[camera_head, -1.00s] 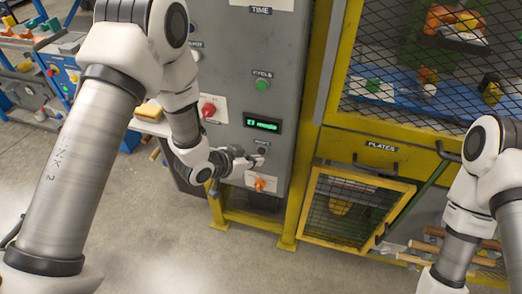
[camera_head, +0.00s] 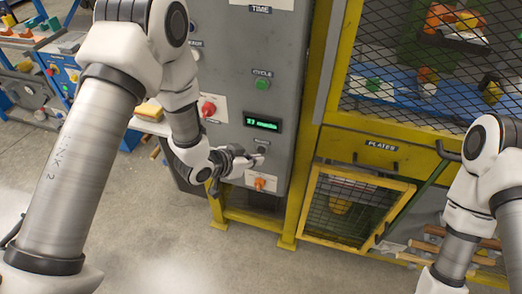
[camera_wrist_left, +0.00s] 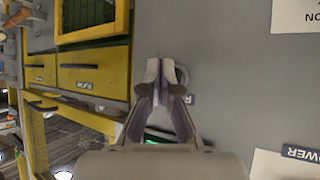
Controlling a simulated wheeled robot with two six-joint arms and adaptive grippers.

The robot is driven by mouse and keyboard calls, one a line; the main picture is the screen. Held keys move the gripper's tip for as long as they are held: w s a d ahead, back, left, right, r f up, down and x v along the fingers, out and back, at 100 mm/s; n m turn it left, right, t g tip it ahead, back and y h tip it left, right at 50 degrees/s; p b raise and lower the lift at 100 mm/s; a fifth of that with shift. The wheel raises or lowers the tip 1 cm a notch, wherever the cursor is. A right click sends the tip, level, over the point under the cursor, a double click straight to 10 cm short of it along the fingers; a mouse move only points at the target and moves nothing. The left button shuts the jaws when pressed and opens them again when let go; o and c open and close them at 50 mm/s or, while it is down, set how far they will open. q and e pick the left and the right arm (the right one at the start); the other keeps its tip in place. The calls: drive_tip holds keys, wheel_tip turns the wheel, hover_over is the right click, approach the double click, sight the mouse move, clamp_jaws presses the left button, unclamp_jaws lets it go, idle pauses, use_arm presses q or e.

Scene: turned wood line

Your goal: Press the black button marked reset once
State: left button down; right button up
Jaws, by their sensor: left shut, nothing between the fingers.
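A grey control cabinet (camera_head: 218,70) stands in the middle of the head view. My left gripper (camera_head: 259,159) is shut and empty, with its fingertips at the panel just below a small dark button (camera_head: 262,150), under the green-lit display (camera_head: 262,123). In the left wrist view my shut fingertips (camera_wrist_left: 161,72) cover most of a round button rim (camera_wrist_left: 182,75) and part of its small label (camera_wrist_left: 189,99). I cannot read the label or tell whether the fingertips touch the button. My right arm is at the right edge; its gripper is out of view.
A green cycle button (camera_head: 262,86) is above the display, a red knob (camera_head: 208,109) to the left and an orange knob (camera_head: 260,184) below the fingertips. A yellow mesh guard (camera_head: 425,60) and a PLATES drawer (camera_head: 380,147) stand to the right.

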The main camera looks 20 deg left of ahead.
use_arm(q)
drive_tip(key=shift+w, duration=0.1)
drive_tip(key=shift+w, duration=0.35)
drive_tip(key=shift+w, duration=0.35)
idle(1.0)
drive_tip(key=shift+s, duration=0.75)
drive_tip(key=s, duration=0.5)
idle(0.7)
